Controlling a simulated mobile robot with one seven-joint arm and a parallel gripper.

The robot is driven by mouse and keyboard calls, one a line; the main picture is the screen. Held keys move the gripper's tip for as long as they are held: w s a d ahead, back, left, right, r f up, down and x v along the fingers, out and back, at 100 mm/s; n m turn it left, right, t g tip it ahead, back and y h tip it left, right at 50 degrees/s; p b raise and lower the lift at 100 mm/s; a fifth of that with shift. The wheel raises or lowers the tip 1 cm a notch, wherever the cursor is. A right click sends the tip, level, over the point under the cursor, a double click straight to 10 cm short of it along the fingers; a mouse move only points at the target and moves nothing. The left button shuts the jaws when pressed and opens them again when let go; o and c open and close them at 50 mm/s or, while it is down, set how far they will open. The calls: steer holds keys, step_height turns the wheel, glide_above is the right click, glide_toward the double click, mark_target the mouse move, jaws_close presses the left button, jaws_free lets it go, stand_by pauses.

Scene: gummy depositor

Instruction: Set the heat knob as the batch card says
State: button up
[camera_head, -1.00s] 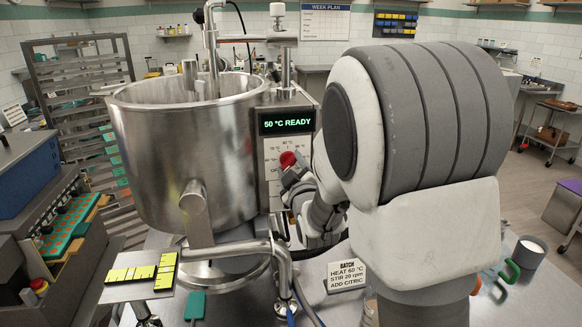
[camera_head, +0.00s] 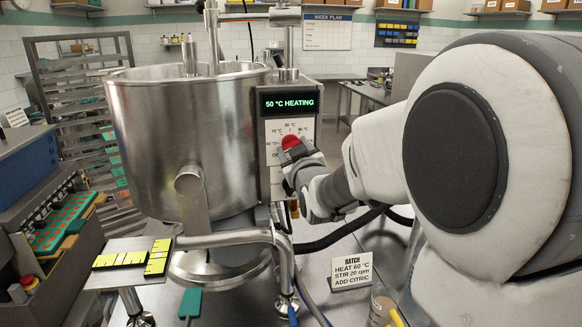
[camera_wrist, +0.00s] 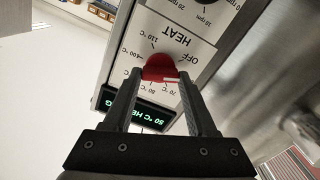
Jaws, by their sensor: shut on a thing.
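The red heat knob (camera_head: 291,142) is on the front panel of the steel kettle (camera_head: 182,135). In the wrist view, my gripper (camera_wrist: 160,76) is shut on the red knob (camera_wrist: 158,67), one finger on each side. The knob's white mark points right, between OFF and 70 °C; the right finger hides the label there. The display (camera_head: 289,102) reads "50 °C HEATING"; it also shows upside down in the wrist view (camera_wrist: 137,113). The batch card (camera_head: 352,270) stands on the table and reads HEAT 60 °C, STIR 20 rpm, ADD CITRIC. My gripper (camera_head: 293,165) partly covers the panel.
A second, dark knob (camera_wrist: 205,3) with rpm marks is on the same panel. A machine with a green mould (camera_head: 62,222) is at the far left. A dark hose (camera_head: 340,233) runs behind my arm.

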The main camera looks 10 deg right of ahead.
steer(key=shift+m+b, duration=2.1)
steer(key=shift+b, duration=0.6)
steer(key=o, duration=1.4)
steer(key=shift+c, duration=0.2)
steer(key=shift+s, duration=0.1)
steer(key=s+b, duration=0.2)
steer(key=s, duration=1.5)
steer(key=shift+s, duration=0.15)
